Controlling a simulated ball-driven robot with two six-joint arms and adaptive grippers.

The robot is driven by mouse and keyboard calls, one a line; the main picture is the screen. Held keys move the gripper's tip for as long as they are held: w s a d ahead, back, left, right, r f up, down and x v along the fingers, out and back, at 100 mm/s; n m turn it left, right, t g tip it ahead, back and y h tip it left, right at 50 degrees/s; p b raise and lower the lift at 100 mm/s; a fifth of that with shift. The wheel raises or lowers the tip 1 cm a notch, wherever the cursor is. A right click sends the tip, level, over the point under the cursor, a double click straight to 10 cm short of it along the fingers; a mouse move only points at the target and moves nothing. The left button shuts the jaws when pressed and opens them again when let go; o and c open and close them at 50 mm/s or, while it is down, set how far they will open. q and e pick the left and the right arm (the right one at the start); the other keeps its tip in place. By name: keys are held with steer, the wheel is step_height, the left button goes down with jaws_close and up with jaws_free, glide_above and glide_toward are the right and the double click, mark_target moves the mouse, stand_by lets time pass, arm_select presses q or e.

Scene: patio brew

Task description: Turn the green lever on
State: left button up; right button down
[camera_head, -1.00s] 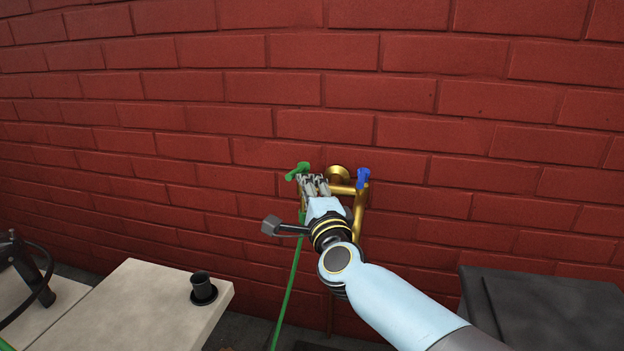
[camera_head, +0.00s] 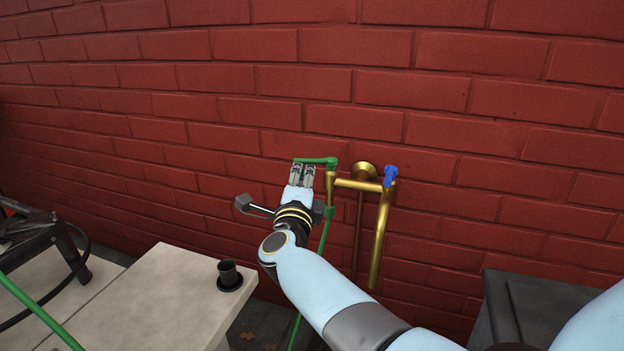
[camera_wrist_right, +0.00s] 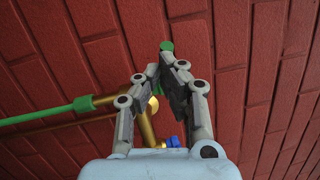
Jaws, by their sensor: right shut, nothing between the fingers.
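The green lever (camera_head: 316,161) sits on top of the left branch of a brass tap (camera_head: 357,184) on the brick wall. Its handle points left, roughly along the wall. My right gripper (camera_head: 303,171) is shut and empty, with its fingertips just below the handle's free end; I cannot tell if they touch it. In the right wrist view, green parts of the lever (camera_wrist_right: 167,46) show beyond the closed fingertips (camera_wrist_right: 164,66), which partly hide it. My left gripper is out of view.
A blue lever (camera_head: 390,175) tops the tap's right branch. A green hose (camera_head: 324,240) hangs from the left branch, beside my right wrist. A pale table (camera_head: 180,290) with a small black cup (camera_head: 228,274) stands lower left. A dark box (camera_head: 545,305) is lower right.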

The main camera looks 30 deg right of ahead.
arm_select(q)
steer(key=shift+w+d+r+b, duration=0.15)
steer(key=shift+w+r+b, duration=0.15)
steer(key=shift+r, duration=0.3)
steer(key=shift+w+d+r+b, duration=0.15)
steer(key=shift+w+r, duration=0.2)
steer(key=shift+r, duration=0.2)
arm_select(e)
steer(key=w, duration=0.3)
steer(key=shift+w, duration=0.15)
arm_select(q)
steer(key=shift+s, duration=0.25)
arm_select(e)
steer(key=shift+w, duration=0.1)
